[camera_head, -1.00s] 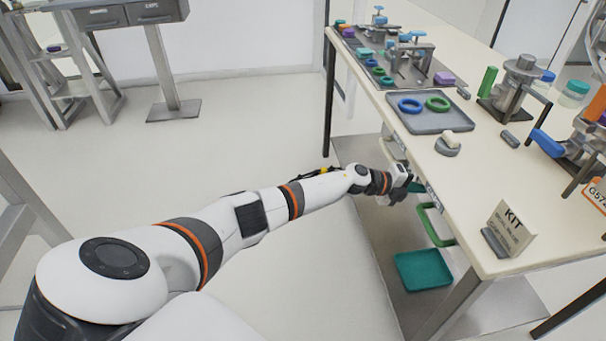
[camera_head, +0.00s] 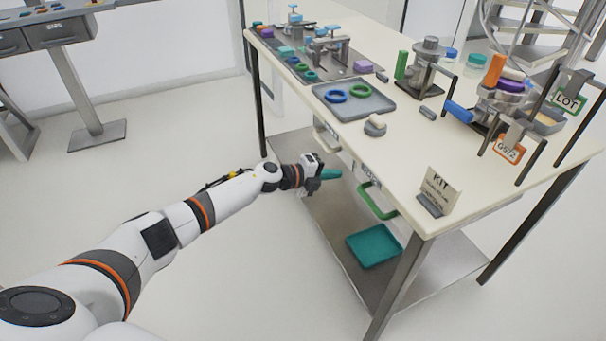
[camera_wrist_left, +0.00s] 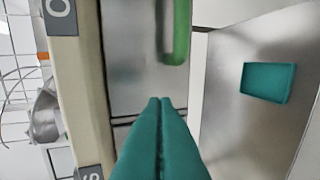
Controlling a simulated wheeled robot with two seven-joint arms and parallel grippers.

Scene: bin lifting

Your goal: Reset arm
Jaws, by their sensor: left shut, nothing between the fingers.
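My left arm comes in from the left in the head view and reaches toward the table's near side. My left gripper (camera_head: 331,174) has teal fingers and is just in front of the drawer fronts under the tabletop. In the left wrist view the fingers (camera_wrist_left: 160,100) are pressed together with nothing between them. A green handle (camera_head: 377,201) is on the drawer front, to the right of the gripper; it also shows in the left wrist view (camera_wrist_left: 178,32), apart from the fingers. My right gripper is not in view.
A teal bin (camera_head: 374,245) lies on the table's lower shelf (camera_head: 430,277). On the tabletop (camera_head: 385,157) are a grey tray (camera_head: 369,105) with a blue and a green ring, a KIT sign (camera_head: 438,190) and several fixtures. The floor left of the table is clear.

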